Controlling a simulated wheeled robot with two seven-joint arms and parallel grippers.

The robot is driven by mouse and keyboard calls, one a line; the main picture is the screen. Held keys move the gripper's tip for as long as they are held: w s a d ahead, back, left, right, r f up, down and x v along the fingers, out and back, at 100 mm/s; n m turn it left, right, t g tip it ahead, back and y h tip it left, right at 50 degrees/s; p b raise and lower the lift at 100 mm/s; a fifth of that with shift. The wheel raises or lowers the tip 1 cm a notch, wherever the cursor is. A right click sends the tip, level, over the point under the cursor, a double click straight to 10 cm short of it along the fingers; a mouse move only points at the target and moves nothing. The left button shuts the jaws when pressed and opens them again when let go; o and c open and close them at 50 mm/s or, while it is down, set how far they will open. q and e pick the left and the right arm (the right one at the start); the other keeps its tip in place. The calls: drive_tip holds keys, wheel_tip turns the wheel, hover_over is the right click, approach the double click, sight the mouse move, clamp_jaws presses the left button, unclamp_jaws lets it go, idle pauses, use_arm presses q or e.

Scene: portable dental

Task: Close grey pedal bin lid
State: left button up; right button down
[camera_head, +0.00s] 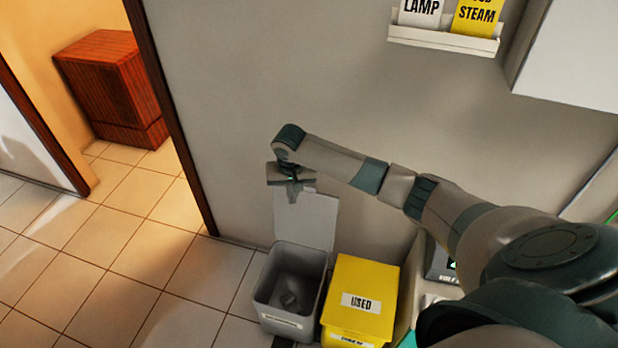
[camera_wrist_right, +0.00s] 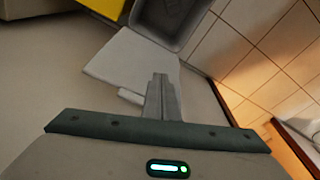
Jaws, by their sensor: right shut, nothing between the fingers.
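The grey pedal bin (camera_head: 285,290) stands on the tiled floor against the wall, with its inside visible. Its lid (camera_head: 306,222) is open and stands upright at the back of the bin, near the wall. My right gripper (camera_head: 292,195) is shut and empty at the lid's upper edge. In the right wrist view the shut fingers (camera_wrist_right: 161,82) overlap the lid (camera_wrist_right: 125,65), with the bin's opening (camera_wrist_right: 172,18) beyond. I cannot tell whether the fingers touch the lid. My left gripper is not in view.
A yellow bin marked USED (camera_head: 362,285) stands right beside the grey bin. A wall holder (camera_head: 445,38) with labelled cards and a white cabinet (camera_head: 572,60) are above. A doorway with a reddish wooden cabinet (camera_head: 108,85) is at left. The floor left of the bin is clear.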

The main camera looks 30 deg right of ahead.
drive_tip(key=w+d+r+m, duration=0.4)
drive_tip(key=w+d+r, duration=0.2)
drive_tip(key=d+r, duration=0.3)
drive_tip(key=shift+w+d+f, duration=0.5)
drive_tip(key=shift+d+f, duration=0.9)
drive_tip(key=shift+f, duration=4.05)
use_arm(q)
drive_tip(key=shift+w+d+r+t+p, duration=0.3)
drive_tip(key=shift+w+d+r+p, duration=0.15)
drive_tip(key=shift+p, duration=0.2)
use_arm(e)
drive_tip(key=shift+h, duration=0.4)
drive_tip(key=shift+s+a+r, duration=0.2)
drive_tip(key=shift+s+a, duration=0.45)
drive_tip(key=shift+a, duration=0.1)
drive_tip(key=shift+s+a+r, duration=0.15)
drive_tip(key=shift+s+a, duration=0.5)
drive_tip(key=shift+a, duration=0.1)
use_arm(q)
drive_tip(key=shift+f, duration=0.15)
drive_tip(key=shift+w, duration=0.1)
